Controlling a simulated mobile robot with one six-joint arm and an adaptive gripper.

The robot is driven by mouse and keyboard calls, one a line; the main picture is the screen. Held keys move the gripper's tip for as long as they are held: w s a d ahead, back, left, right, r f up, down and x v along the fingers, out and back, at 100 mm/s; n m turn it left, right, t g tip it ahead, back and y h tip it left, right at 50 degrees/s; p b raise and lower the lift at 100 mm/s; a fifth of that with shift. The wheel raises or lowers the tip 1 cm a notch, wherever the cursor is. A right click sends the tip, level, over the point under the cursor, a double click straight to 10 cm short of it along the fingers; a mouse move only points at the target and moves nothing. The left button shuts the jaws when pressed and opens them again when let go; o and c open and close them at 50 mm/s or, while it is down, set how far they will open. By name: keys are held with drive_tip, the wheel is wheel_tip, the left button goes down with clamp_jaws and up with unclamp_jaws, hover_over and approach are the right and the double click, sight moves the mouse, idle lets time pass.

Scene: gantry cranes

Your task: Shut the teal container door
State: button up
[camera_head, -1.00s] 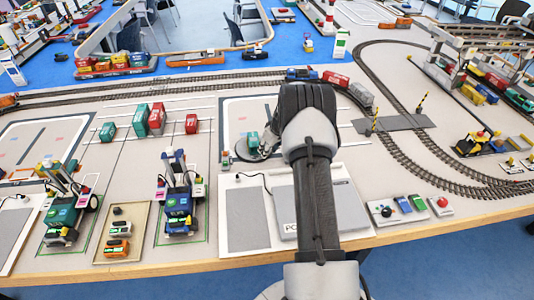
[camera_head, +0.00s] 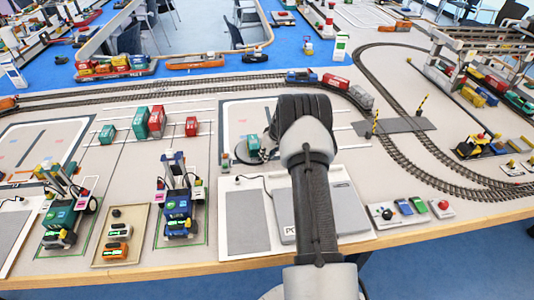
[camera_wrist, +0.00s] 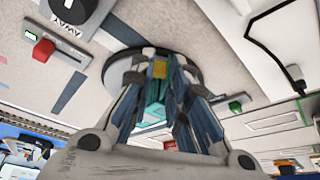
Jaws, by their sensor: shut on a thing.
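The teal container (camera_head: 254,142) stands on a dark round disc, just left of my arm in the head view. The fingers hide most of the container, and the door's angle does not show.
A black cable (camera_wrist: 270,58) lies at upper right. Toy carriers (camera_head: 178,205), red containers (camera_head: 157,121) and rail tracks (camera_head: 430,150) surround the arm.

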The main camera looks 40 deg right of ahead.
clamp_jaws()
drive_tip(key=m+p, duration=0.1)
drive_tip(key=a+m+h+p, duration=0.1)
drive_tip(key=m+p, duration=0.1)
drive_tip(key=m, duration=0.1)
drive_tip(key=shift+a+r+h, duration=0.15)
drive_tip(key=shift+a+h, duration=0.15)
drive_tip(key=m, duration=0.1)
drive_tip(key=m+h, duration=0.1)
drive_tip(key=shift+w+a+m+g, duration=0.2)
drive_tip(key=shift+a+m+g, duration=0.1)
drive_tip(key=shift+a, duration=0.05)
drive_tip(key=shift+w+a+f+m+g+h+b, duration=0.1)
drive_tip(key=shift+a+f+m+g+h+b, duration=0.1)
drive_tip(key=shift+m+b, duration=0.4)
drive_tip(key=shift+w+a+f+m+g+h+b, duration=0.1)
drive_tip(key=shift+a+f+m+b, duration=0.1)
drive_tip(key=shift+m+b, duration=0.35)
drive_tip(key=m+b, duration=0.1)
drive_tip(key=b, duration=0.1)
drive_tip(key=m+g+b, duration=0.1)
drive_tip(key=m+b, duration=0.1)
drive_tip(key=shift+w+a+r+h, duration=0.1)
drive_tip(key=shift+w+a+h, duration=0.1)
drive_tip(key=shift+a+h, duration=0.1)
drive_tip(key=o, duration=0.8)
unclamp_jaws()
drive_tip(key=shift+r, duration=0.3)
